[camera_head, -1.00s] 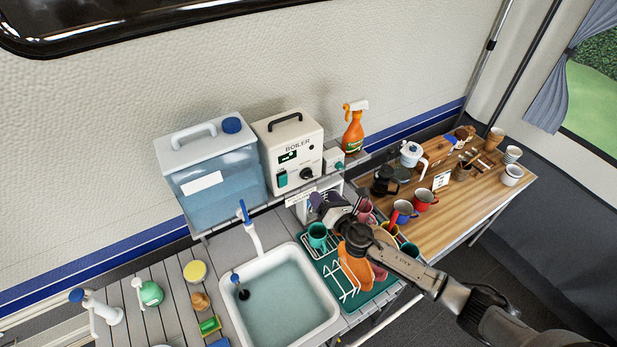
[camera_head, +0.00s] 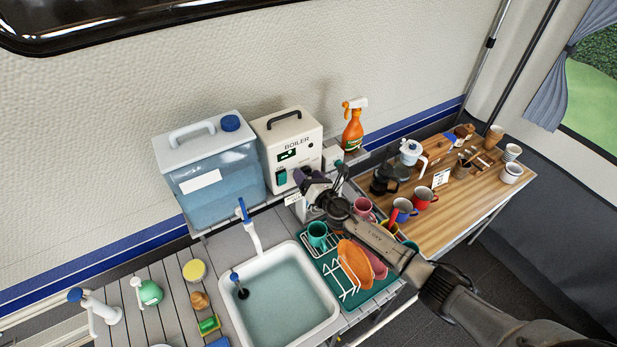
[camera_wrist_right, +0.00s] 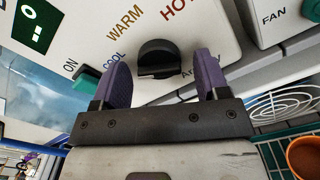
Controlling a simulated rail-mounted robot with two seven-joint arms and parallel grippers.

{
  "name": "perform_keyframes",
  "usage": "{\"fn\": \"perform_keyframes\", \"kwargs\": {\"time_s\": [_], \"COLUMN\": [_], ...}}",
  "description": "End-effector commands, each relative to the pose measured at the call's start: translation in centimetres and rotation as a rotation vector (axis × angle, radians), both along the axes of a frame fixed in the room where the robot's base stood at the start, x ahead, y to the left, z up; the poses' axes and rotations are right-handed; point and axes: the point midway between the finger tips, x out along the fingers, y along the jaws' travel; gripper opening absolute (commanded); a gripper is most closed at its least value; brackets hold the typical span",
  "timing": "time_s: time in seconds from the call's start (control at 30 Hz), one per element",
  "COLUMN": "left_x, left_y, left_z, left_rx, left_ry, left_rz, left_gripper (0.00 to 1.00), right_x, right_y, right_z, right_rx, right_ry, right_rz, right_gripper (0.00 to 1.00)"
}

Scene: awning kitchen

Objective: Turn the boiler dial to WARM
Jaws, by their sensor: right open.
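The boiler (camera_head: 289,137) is a cream box with a black handle, standing on the shelf beside the water tank. In the right wrist view its black dial (camera_wrist_right: 158,60) shows close up, with the COOL, WARM (camera_wrist_right: 125,23) and HOT labels arcing above and left of it. My right gripper (camera_wrist_right: 160,75) is open, its two purple fingers on either side of the dial, apparently not closed on it. In the head view the right gripper (camera_head: 313,180) is at the boiler's front and hides the dial. My left gripper is in neither view.
A blue water tank (camera_head: 213,160) stands left of the boiler. A small FAN box (camera_wrist_right: 280,20) with a green knob is close on the right. An orange spray bottle (camera_head: 352,128) stands behind it. Below is the dish rack (camera_head: 345,290) with cups and plates, beside the sink (camera_head: 318,330).

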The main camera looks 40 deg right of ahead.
Motion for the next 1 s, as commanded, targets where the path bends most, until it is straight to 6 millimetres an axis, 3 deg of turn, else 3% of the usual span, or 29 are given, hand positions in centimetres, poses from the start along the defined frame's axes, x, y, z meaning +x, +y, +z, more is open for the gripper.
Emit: {"fn": "perform_keyframes", "kwargs": {"time_s": [0.07,0.53,0.77,1.0], "left_x": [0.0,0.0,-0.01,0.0], "left_y": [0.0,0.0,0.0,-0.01], "left_z": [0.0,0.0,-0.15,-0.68], "left_rx": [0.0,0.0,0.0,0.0], "left_ry": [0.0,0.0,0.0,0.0], "left_rz": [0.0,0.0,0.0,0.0], "left_gripper": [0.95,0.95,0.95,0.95], "right_x": [-0.01,-0.03,-0.03,-0.02], "right_y": [0.0,0.0,0.03,0.08], "right_z": [0.0,0.0,-0.04,-0.11], "right_rx": [0.0,0.0,0.026,0.16], "right_ry": [0.0,0.0,-0.003,-0.022], "right_rz": [0.0,0.0,0.0,-0.001], "right_gripper": [0.64,0.19,0.19,0.19]}}
